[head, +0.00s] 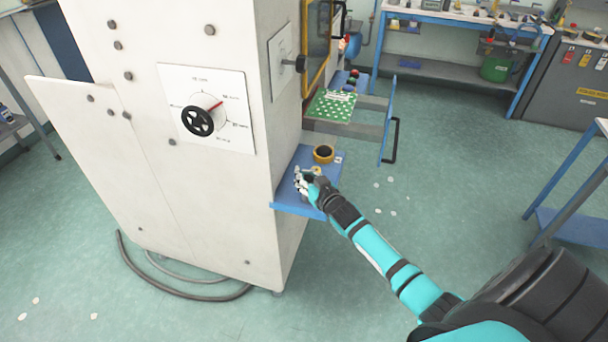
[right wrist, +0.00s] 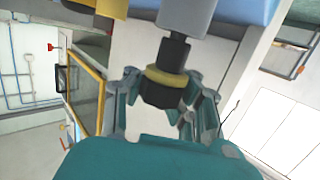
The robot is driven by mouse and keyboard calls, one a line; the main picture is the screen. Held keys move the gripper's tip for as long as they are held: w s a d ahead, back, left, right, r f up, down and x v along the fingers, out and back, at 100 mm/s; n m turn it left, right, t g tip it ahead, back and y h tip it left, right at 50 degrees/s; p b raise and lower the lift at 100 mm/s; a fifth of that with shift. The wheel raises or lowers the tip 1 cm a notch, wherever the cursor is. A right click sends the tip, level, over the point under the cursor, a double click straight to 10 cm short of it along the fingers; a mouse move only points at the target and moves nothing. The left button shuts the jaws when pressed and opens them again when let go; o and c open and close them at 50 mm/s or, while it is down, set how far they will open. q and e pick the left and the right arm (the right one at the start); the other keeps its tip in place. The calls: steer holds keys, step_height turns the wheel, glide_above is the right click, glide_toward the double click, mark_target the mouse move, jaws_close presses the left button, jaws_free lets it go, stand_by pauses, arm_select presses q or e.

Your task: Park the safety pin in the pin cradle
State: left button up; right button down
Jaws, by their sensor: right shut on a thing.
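My right gripper (head: 308,182) is at the small blue shelf on the side of the white machine. In the right wrist view its fingers (right wrist: 163,88) are closed around a dark pin head with a yellow collar (right wrist: 165,76), which I take to be the safety pin. A black stem runs from the collar to a grey rounded piece (right wrist: 187,14). I cannot tell whether that piece is the pin cradle or part of the pin. The hand hides most of the pin in the head view. My left gripper is not in view.
The blue shelf (head: 290,208) also carries a yellow-and-black ring (head: 324,153) just behind the hand. The white machine cabinet (head: 215,175) stands close on the left. An open drawer frame with a blue front (head: 388,125) juts out behind. The floor right of the shelf is mostly clear.

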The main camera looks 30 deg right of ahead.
steer(key=shift+f, duration=0.2)
steer(key=c, duration=1.1)
jaws_free()
steer(key=shift+s, duration=0.1)
steer(key=s+r, duration=0.2)
steer(key=s, duration=0.9)
steer(key=shift+s+a, duration=0.35)
steer(key=shift+a, duration=0.05)
